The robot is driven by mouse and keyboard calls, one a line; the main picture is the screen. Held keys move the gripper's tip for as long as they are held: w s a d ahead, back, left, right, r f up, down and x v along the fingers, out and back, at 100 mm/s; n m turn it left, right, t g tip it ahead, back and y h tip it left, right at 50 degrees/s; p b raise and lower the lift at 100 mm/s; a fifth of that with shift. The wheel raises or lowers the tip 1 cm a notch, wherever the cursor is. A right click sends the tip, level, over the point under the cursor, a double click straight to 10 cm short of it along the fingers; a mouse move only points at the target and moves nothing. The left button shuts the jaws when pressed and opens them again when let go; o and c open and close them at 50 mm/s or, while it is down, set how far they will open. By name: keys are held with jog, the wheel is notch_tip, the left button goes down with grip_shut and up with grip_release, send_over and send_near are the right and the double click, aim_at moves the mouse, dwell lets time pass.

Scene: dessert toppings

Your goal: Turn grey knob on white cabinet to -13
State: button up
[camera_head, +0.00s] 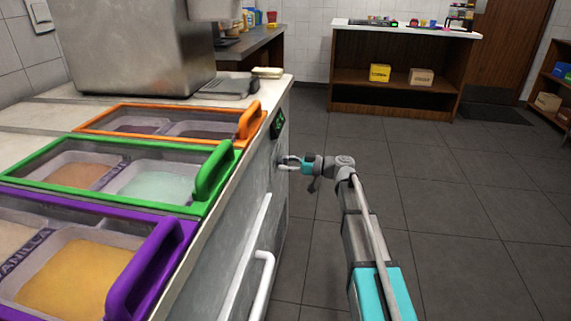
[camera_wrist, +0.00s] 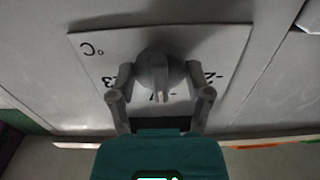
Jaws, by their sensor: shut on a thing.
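The grey knob (camera_wrist: 158,68) sits on a white label plate (camera_wrist: 92,46) on the cabinet face in the wrist view. The plate carries "°C" and partly hidden numbers, so the knob's exact setting cannot be read. My gripper (camera_wrist: 160,84) is shut on the knob, with one finger on each side of it. In the head view my gripper (camera_head: 288,163) reaches left to the side of the white cabinet (camera_head: 236,232), just below a small green display (camera_head: 278,123). The display's reading is too small to tell.
Purple, green (camera_head: 211,172) and orange (camera_head: 250,121) framed lids lie on the cabinet top. White bar handles (camera_head: 262,285) stick out of the cabinet face in front of my gripper. The floor (camera_head: 450,220) to the right is clear. A shelf counter (camera_head: 400,75) stands at the back.

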jog(key=shift+m, duration=0.3)
jog(key=shift+c, duration=0.2)
jog(key=m, duration=0.5)
jog(key=shift+m, duration=0.4)
jog(key=m, duration=0.5)
jog(key=shift+m, duration=0.3)
jog(key=o, duration=1.2)
jog(key=shift+c, duration=0.2)
jog(key=shift+d, duration=0.1)
jog(key=s+d, duration=0.2)
jog(key=d, duration=0.9)
jog(key=shift+d, duration=0.35)
jog(key=shift+s, duration=0.15)
